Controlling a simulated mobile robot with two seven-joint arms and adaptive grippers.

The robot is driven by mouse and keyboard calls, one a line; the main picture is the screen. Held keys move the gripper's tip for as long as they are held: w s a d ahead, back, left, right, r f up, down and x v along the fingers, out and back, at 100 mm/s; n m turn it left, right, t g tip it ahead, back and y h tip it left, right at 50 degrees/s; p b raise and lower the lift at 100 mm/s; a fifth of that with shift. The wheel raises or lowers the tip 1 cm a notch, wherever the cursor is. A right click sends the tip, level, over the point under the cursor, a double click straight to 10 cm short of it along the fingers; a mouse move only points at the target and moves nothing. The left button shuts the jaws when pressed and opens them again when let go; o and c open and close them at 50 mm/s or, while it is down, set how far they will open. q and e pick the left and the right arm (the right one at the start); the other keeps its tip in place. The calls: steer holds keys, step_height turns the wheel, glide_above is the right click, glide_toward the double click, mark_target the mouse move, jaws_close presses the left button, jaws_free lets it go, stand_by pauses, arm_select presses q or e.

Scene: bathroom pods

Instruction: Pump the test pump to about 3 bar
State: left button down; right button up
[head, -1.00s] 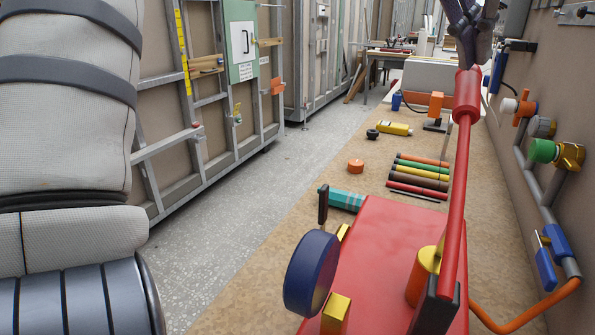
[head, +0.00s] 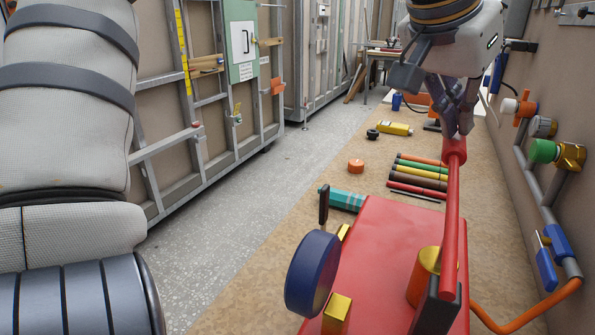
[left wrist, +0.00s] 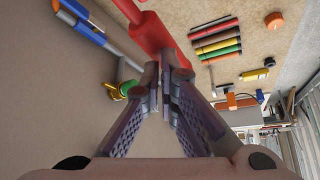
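The test pump is a red box (head: 385,250) on the bench. Its long red lever (head: 451,215) rises from a black bracket (head: 436,305) beside a yellow-orange cylinder (head: 424,275). A thick red grip (head: 454,151) is at the lever's far end. My left gripper (head: 461,128) is at that grip; in the left wrist view its fingers (left wrist: 166,80) are closed together at the end of the red grip (left wrist: 152,35). The blue round gauge (head: 312,273) is on the pump's left; its dial face and reading are hidden. My right gripper is not in view.
An orange hose (head: 525,318) runs from the pump toward pipes on the right wall, with a green-capped valve (head: 543,151). Coloured rods (head: 420,172), an orange cap (head: 356,166), a teal block (head: 347,200) and a yellow tool (head: 395,128) lie on the bench (head: 290,235).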

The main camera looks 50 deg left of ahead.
arm_select(q)
step_height(320, 180, down, 3)
steer(key=shift+r, duration=0.15)
step_height(320, 180, up, 12)
steer(key=shift+f, duration=0.25)
stand_by(1.8)
stand_by(1.8)
steer(key=shift+w+r, duration=0.1)
stand_by(1.9)
